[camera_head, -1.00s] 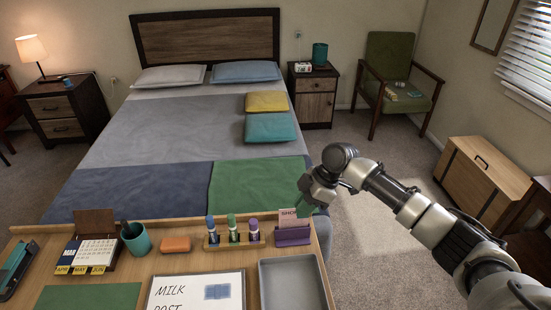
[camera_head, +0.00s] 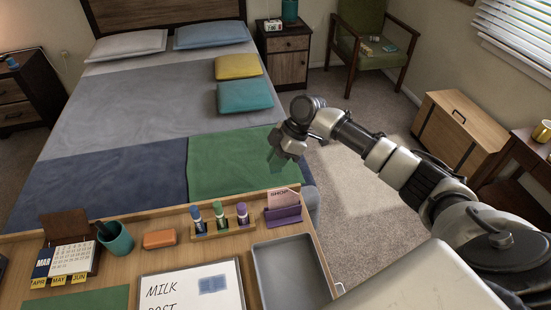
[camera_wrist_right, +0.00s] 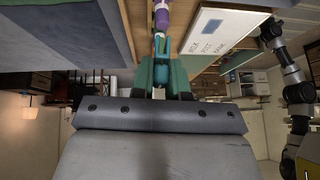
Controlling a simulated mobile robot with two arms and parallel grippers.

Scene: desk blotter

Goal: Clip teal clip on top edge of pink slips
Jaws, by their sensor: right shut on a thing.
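The pink slips (camera_head: 284,196) stand upright in a purple holder (camera_head: 284,214) at the desk's back right corner; their top edge is bare. My right gripper (camera_head: 276,158) is beyond and above them, over the bed's green blanket, clear of the slips. In the right wrist view, its green fingers (camera_wrist_right: 160,72) are shut on a small teal thing (camera_wrist_right: 160,74), seemingly the teal clip; the fingers hide part of it. In the head view the clip cannot be made out. My left gripper (camera_wrist_right: 268,32) seems to show small and dark in the right wrist view, its jaws unclear.
Left of the holder stands a wooden rack of several small bottles (camera_head: 222,228). Nearer are a grey tray (camera_head: 290,272) and a whiteboard (camera_head: 195,290). An orange block (camera_head: 159,239), a teal pen cup (camera_head: 117,240) and a calendar (camera_head: 72,258) stand further left.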

